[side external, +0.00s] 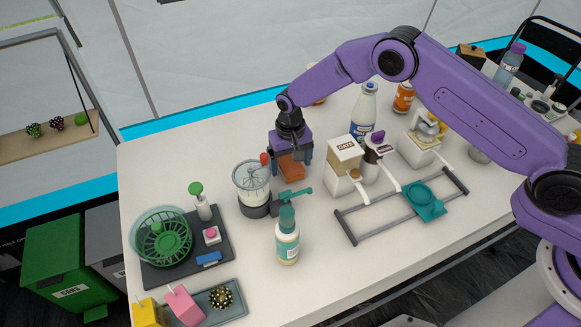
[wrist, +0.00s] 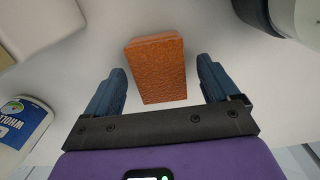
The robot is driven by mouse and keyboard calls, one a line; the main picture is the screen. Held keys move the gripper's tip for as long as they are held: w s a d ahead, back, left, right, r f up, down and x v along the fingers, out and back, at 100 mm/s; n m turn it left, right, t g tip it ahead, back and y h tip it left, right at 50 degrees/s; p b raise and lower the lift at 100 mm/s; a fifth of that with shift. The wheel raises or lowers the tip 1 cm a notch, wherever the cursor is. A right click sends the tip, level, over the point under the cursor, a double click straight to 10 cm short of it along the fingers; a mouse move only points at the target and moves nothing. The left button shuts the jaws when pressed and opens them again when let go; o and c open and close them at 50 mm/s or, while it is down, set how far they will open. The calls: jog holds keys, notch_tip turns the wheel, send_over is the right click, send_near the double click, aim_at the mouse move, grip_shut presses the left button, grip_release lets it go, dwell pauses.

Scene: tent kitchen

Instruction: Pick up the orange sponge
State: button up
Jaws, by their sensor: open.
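The orange sponge (wrist: 158,72) is a rough orange-brown block. In the wrist view it stands between my two open fingers, with a gap on each side. My gripper (wrist: 162,85) has blue fingers and points at the table. In the side view my gripper (side external: 290,160) is low behind the blender, and the sponge (side external: 291,168) shows between its fingers. The fingers do not touch the sponge in the wrist view. The sponge's underside is hidden, so I cannot tell its exact height relative to the fingertips.
A blender (side external: 253,187) stands close in front-left of my gripper, and an oats dispenser (side external: 345,165) to its right. A milk bottle (side external: 364,108) stands behind right. A teal-capped bottle (side external: 287,243) is in front. The white table (side external: 190,150) is clear on the back left.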

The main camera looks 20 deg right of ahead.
jog(key=shift+f, duration=0.5)
jog(key=c, duration=1)
jog(key=shift+r, duration=0.15)
